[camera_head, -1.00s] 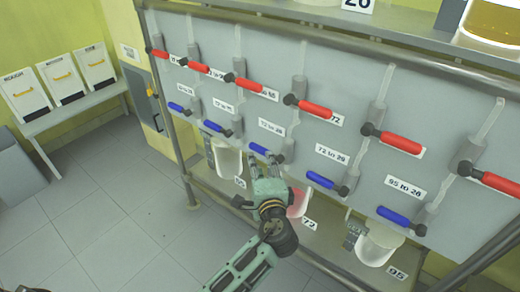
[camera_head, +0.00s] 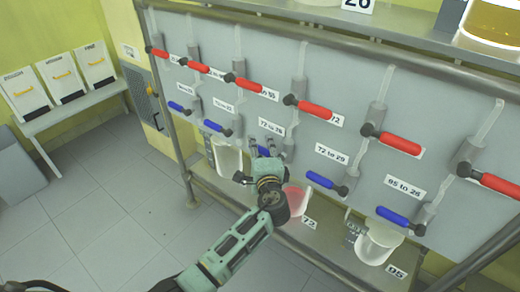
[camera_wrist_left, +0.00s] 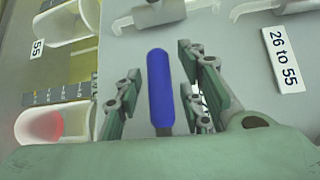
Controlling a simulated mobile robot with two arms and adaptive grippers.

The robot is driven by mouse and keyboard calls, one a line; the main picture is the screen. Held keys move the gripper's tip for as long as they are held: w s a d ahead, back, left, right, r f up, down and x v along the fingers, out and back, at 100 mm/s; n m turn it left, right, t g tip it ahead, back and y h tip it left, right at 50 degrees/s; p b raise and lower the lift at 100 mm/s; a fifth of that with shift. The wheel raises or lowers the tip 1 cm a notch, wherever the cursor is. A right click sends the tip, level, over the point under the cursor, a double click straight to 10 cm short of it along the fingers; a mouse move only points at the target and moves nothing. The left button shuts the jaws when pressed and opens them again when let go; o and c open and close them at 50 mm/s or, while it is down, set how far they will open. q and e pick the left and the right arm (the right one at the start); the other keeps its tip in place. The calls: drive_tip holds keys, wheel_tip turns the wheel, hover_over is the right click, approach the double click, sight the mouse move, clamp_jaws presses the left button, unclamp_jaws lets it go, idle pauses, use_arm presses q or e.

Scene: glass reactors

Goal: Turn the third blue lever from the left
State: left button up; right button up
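A row of blue levers runs along the lower part of the grey panel (camera_head: 345,125). The third blue lever from the left (camera_head: 263,151) is partly hidden by my left gripper (camera_head: 266,143). In the left wrist view, a blue lever (camera_wrist_left: 160,85) lies lengthwise between the fingers of my left gripper (camera_wrist_left: 162,75), with gaps on both sides. The fingers are open. The lever's dark lower end is partly hidden by the gripper's body. My right gripper is not in view.
Other blue levers (camera_head: 216,127) (camera_head: 321,180) flank this one, and red levers (camera_head: 307,107) run above. Below stand clear vessels, one holding pink liquid (camera_head: 297,201). Rails (camera_head: 168,110) frame the panel. The floor (camera_head: 110,205) at left is clear.

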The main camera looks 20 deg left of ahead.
use_arm(q)
clamp_jaws()
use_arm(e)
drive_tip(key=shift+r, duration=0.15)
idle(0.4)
